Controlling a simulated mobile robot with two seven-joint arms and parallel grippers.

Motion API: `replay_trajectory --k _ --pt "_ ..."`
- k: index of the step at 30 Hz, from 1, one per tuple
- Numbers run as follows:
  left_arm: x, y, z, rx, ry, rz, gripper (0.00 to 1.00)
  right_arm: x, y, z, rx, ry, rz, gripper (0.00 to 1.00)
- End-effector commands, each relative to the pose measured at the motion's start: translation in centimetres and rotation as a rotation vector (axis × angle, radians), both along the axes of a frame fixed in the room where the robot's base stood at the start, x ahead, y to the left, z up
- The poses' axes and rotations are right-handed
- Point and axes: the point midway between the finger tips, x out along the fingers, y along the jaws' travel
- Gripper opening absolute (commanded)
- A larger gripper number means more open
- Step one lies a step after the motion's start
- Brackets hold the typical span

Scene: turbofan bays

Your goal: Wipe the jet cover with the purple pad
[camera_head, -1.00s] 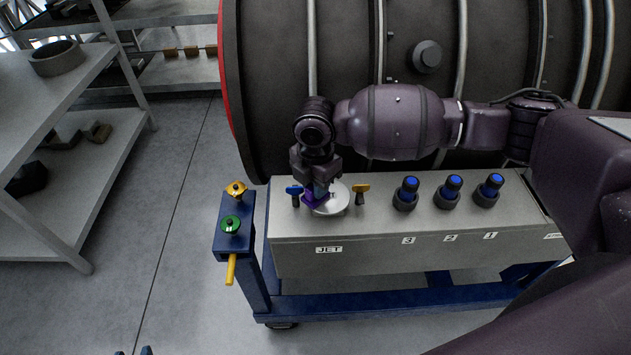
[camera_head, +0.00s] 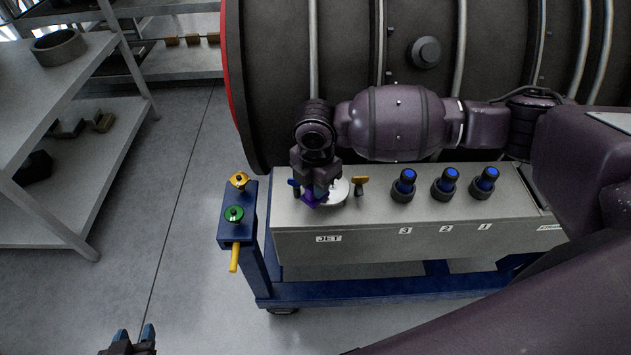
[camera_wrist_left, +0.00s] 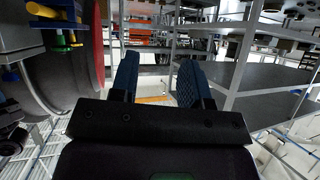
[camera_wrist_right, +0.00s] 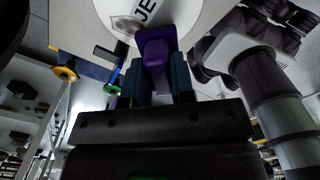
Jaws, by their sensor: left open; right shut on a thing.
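The jet cover (camera_head: 336,193) is a pale round disc on top of the grey box at its JET label. My right gripper (camera_head: 314,190) is over the disc's left part, pointing down, shut on the purple pad (camera_head: 312,200). In the right wrist view the purple pad (camera_wrist_right: 157,58) sits between the blue fingertips (camera_wrist_right: 158,80), against or very close to the pale cover (camera_wrist_right: 120,15); exact contact is hard to tell. My left gripper (camera_head: 134,338) is open and empty at the bottom left, over the floor. Its two blue fingers stand apart in the left wrist view (camera_wrist_left: 157,80).
Several blue-topped plugs (camera_head: 445,184) follow to the right. A blue post carries green (camera_head: 234,214) and yellow (camera_head: 239,180) knobs. The dark engine (camera_head: 270,90) rises behind; shelves (camera_head: 60,130) stand left.

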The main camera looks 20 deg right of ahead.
Motion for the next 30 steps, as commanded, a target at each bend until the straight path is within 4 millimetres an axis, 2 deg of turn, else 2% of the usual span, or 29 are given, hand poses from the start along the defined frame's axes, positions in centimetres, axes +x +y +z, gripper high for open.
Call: replay_trajectory --k 3,7,18,22,30 --pt "-0.6 0.1 -0.6 0.001 0.014 0.003 0.43 0.0 0.0 0.2 0.0 0.0 0.0 0.04" --pt "-1.4 0.3 -0.2 0.0 0.034 0.009 0.43 0.0 0.0 1.8 0.0 -0.002 0.0 0.04" --pt "-1.3 0.2 3.1 -0.003 0.029 0.01 0.43 0.0 0.0 4.7 0.0 0.0 0.001 0.04" --pt "-1.6 0.2 3.7 -0.003 0.037 0.011 0.43 0.0 0.0 5.7 0.0 0.001 0.0 0.04" --pt "-2.4 0.4 2.8 -0.003 0.066 0.015 0.43 0.0 0.0 6.0 0.0 0.001 0.0 0.04"
